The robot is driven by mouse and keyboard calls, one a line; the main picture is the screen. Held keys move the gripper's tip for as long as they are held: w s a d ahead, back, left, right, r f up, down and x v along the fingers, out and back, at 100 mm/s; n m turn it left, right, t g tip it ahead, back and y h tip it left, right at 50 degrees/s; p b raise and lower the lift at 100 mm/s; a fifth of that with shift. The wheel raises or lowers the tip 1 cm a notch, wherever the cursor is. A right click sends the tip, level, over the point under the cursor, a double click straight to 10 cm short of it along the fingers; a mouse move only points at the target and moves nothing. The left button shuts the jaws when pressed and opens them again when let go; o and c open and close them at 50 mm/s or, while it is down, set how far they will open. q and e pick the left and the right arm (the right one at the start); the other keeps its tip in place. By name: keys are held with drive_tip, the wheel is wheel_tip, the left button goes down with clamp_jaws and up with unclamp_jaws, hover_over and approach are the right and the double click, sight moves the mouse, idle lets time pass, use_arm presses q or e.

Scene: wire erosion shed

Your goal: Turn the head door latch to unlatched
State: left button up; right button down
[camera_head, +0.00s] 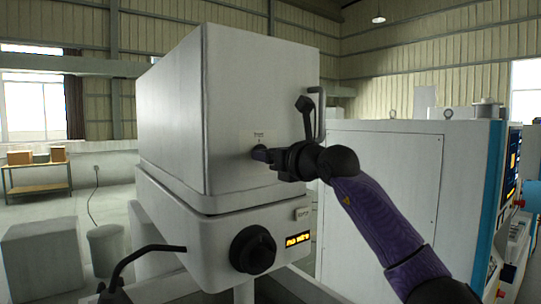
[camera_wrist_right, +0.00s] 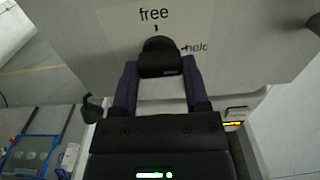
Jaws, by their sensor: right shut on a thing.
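The head door latch is a small black knob on the front of the big pale grey head box (camera_head: 262,95). In the right wrist view the latch (camera_wrist_right: 158,58) sits between the two fingers of my right gripper (camera_wrist_right: 160,72), which is shut on it. Its rounded end lies just below the printed word "free" and its tick mark. In the head view my right gripper (camera_head: 264,155) reaches the front face from the right and mostly hides the latch. My left gripper is not in view.
A black lever with a grey bar (camera_head: 306,105) stands out at the box's right edge. Below are a round black knob (camera_head: 252,250) and a lit orange display (camera_head: 298,239). A pale cabinet (camera_head: 385,190) stands to the right. A curved black arm (camera_head: 140,258) is at lower left.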

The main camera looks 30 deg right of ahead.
drive_tip(key=shift+n+p, duration=1.85)
drive_tip(key=shift+n, duration=7.05)
drive_tip(key=shift+c, duration=0.4)
unclamp_jaws()
drive_tip(key=s+b, duration=0.6)
drive_tip(key=s, duration=0.4)
drive_tip(key=shift+d, duration=0.4)
